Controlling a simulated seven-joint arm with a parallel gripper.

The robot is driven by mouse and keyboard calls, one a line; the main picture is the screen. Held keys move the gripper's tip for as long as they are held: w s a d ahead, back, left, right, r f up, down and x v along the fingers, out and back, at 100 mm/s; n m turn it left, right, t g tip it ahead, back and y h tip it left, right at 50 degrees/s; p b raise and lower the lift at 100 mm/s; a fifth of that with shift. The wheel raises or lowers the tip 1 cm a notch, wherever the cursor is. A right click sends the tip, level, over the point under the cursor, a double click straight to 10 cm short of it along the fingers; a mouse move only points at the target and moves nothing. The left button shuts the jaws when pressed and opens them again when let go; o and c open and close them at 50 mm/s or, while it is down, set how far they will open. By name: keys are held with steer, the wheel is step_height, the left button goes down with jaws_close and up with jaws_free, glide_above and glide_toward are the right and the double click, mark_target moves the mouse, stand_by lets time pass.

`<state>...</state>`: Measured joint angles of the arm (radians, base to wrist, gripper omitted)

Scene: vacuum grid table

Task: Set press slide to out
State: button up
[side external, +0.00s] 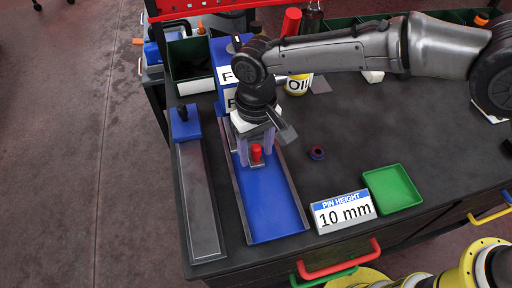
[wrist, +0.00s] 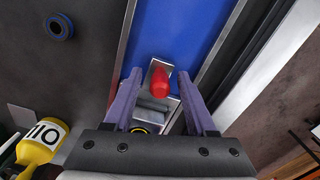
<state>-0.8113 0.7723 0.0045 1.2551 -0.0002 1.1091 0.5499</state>
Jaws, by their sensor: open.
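The press slide is a small metal block with a red knob (side external: 256,153) on a blue track (side external: 272,205) with metal side rails. It sits at the end of the track near the blue press body (side external: 222,50), which my arm partly hides. My gripper (side external: 256,160) points down over the slide, with its purple fingers on either side of the knob. In the wrist view, the red knob (wrist: 160,82) lies between the spread fingertips (wrist: 159,76), with visible gaps on both sides. My gripper is open. The track toward the table's front edge is bare.
A second metal rail with a blue end block (side external: 185,124) runs along the left. A 10 mm pin height sign (side external: 344,211), a green tray (side external: 393,188) and a small dark ring (side external: 317,153) lie to the right.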

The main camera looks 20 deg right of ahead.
jaws_close()
stand_by(1.4)
